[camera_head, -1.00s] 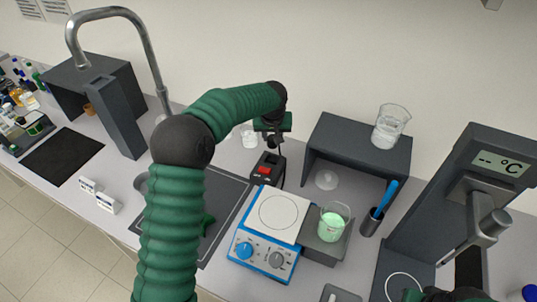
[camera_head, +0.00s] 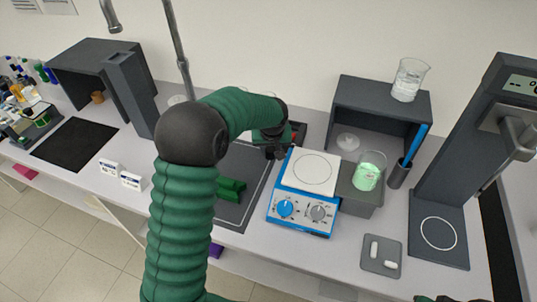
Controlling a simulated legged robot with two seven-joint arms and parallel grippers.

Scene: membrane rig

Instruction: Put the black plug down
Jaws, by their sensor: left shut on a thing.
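My left gripper (camera_head: 274,150) is shut just left of the back left corner of the blue and white hotplate stirrer (camera_head: 310,172). The black plug (camera_head: 273,154) in it is small and dark, hard to tell from the black fingers. I cannot tell whether it touches the counter. A dark box with a red switch (camera_head: 296,131) stands right behind the gripper and is partly hidden. My right gripper does not show; only a sliver of my right arm is at the bottom edge.
A beaker of green liquid (camera_head: 368,172) stands right of the stirrer. A dark shelf (camera_head: 383,100) bears a glass beaker (camera_head: 409,80). A green object (camera_head: 230,188) lies on the dark panel (camera_head: 236,212) left of the stirrer. A small tray (camera_head: 381,257) sits in front.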

